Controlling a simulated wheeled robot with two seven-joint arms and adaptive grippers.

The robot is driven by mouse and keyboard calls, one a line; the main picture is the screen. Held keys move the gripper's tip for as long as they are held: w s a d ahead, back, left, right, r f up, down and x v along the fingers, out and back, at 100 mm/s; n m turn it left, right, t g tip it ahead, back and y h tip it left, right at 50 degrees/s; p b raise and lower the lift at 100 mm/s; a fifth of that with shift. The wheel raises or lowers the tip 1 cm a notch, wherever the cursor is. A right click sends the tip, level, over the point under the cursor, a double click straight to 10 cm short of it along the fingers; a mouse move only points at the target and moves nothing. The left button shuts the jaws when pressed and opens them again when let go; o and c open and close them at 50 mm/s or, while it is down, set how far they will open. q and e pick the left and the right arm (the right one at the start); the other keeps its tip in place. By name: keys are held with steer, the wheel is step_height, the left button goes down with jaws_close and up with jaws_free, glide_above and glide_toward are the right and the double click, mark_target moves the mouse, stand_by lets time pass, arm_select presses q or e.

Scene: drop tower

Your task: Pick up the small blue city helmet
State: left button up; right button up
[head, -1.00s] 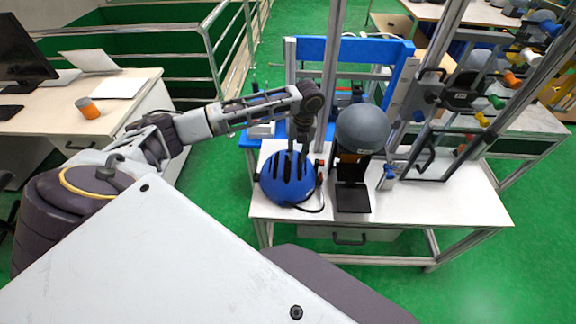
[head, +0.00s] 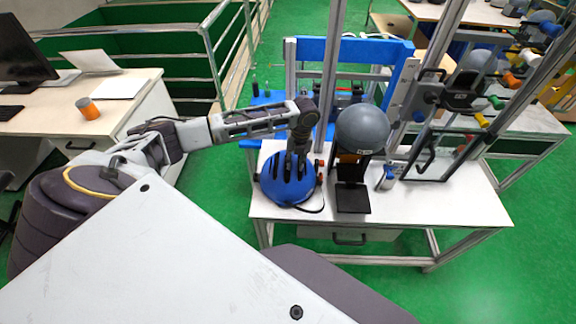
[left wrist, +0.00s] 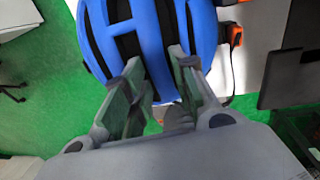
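The blue helmet (head: 284,193), with dark vents and a dark strap, rests on the left part of the white table (head: 440,200). My left gripper (head: 292,168) points down onto its upper part. In the left wrist view the helmet (left wrist: 205,35) fills the top middle, and the two fingers of my left gripper (left wrist: 155,62) stand apart over its shell and vents. A strip of blue shell shows between them. I cannot tell whether the fingertips touch the shell. My right gripper is out of view.
A grey dome-shaped headform (head: 362,130) stands on a black stand just right of the helmet. Metal uprights and a blue frame (head: 345,50) rise behind. A small blue and white item (head: 387,178) stands farther right. The table's front right is clear.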

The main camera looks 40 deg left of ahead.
mark_target(294, 165)
arm_select(q)
steer(key=shift+s+a+f, duration=0.1)
steer(key=shift+a+f, duration=0.1)
steer(key=shift+f, duration=1.3)
jaws_close()
